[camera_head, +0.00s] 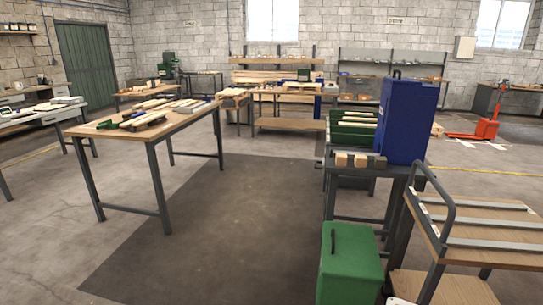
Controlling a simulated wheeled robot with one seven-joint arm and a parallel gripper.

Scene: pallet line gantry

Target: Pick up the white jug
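I cannot make out a white jug in the head view. Small pale items on the far benches and the left table are too small to tell apart. My gripper is not in view, so whether it is open or shut does not show.
A wooden worktable (173,122) with timber pieces stands left of centre. At right are a blue cabinet (405,120) on a dark stand, a green box (349,264) and a wood-topped trolley (490,222). The dark floor mat (235,215) between them is clear. A red pallet truck (487,129) stands far right.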

